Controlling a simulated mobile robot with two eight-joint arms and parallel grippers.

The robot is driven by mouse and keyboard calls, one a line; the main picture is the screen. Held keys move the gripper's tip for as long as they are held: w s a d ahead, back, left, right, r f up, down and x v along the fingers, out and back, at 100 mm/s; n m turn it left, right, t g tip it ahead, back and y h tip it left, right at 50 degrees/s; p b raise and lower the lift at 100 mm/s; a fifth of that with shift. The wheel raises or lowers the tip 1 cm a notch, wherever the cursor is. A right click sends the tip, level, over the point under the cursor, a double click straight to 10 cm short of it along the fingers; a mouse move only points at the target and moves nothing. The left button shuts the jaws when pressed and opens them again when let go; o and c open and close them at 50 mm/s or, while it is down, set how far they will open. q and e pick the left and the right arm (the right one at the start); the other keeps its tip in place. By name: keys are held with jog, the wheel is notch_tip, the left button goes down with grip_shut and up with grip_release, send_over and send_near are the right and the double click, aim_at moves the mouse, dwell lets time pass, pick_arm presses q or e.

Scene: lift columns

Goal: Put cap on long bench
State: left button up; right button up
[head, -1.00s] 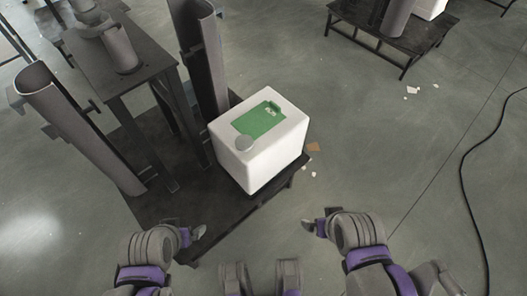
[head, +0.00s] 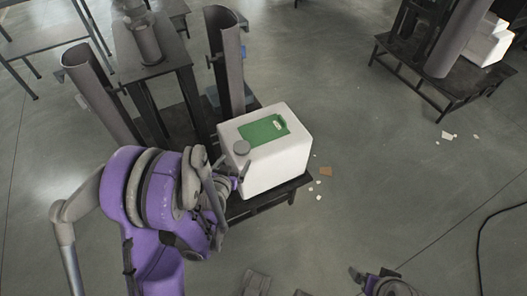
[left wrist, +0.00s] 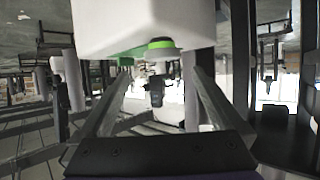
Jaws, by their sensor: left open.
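The grey round cap (head: 241,147) sits on the near left top corner of a white container (head: 275,165) with a green label. In the left wrist view the cap (left wrist: 160,45) shows with a bright green ring, beyond and between the fingers. My left gripper (head: 238,174) is at the container's near left side, just below the cap. In the left wrist view its fingers (left wrist: 158,80) are spread with nothing between them. My right gripper (head: 358,276) is low at the bottom edge, far from the container; its jaws are unclear. A dark low bench (head: 262,202) carries the container; my left arm hides part of it.
A taller narrow dark bench (head: 158,66) with a grey cylinder part (head: 143,42) stands behind left. Two upright grey half-tubes (head: 100,92) (head: 226,60) flank it. Another low bench (head: 425,88) is at upper right. Scraps (head: 325,171) and a black cable (head: 482,235) lie on otherwise open floor.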

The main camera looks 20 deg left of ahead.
aim_at(241, 148)
pick_arm(q)
jog(key=shift+t, duration=0.3)
jog(key=x, duration=0.6)
jog(key=shift+s+f, duration=0.1)
jog(key=shift+f, duration=0.1)
jog(key=x, duration=0.5)
jog(key=shift+w+a+b, duration=0.2)
jog(key=shift+a+b, duration=0.1)
jog(key=shift+b, duration=0.05)
jog(key=shift+r, duration=0.15)
jog(key=c, duration=1.2)
